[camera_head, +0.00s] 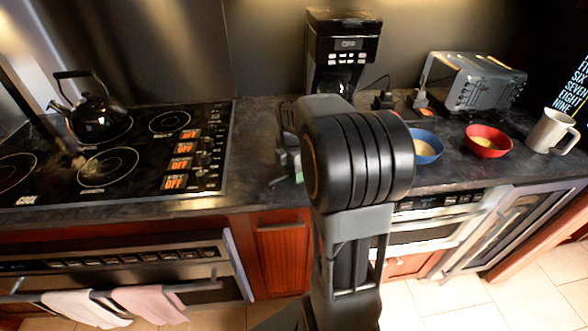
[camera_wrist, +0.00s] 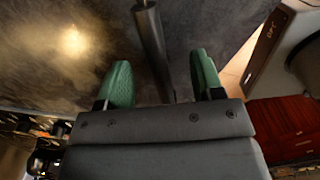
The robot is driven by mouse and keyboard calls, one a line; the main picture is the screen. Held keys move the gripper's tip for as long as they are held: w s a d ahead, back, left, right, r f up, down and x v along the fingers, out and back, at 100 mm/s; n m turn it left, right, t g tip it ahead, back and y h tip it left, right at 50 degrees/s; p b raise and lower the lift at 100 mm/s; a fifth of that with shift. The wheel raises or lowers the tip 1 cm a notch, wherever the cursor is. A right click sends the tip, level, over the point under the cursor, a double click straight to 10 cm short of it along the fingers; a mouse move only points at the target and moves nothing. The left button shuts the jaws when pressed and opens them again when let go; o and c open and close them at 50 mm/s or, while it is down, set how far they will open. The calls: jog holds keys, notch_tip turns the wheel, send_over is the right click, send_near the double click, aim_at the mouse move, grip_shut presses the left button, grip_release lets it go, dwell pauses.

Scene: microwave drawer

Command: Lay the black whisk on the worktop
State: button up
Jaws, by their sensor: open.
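In the wrist view, a dark cylindrical bar (camera_wrist: 151,42), which looks like the handle of the black whisk, runs down from the top edge into the gap between my fingers. Its wire end does not show. My gripper (camera_wrist: 163,82) has two green fingertips, apart on either side of the bar, with visible gaps. The dark stone worktop (camera_wrist: 200,25) lies behind the bar; I cannot tell whether they touch. In the head view, the worktop (camera_head: 256,135) spans the counter, and my arm hides most of the gripper area.
A stove (camera_head: 120,150) with a black kettle (camera_head: 97,117) stands left. A coffee maker (camera_head: 343,50) is behind my arm. A blue bowl (camera_head: 428,147), red bowl (camera_head: 488,141), mug (camera_head: 550,131) and toaster (camera_head: 475,82) stand right. Worktop beside the stove is mostly bare.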

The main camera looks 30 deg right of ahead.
jog(key=o, duration=0.6)
jog(key=shift+r, duration=0.1)
notch_tip(320, 180, up, 14)
jog(key=shift+a+f+p, duration=0.1)
jog(key=shift+f+p, duration=0.05)
jog(key=shift+p, duration=0.45)
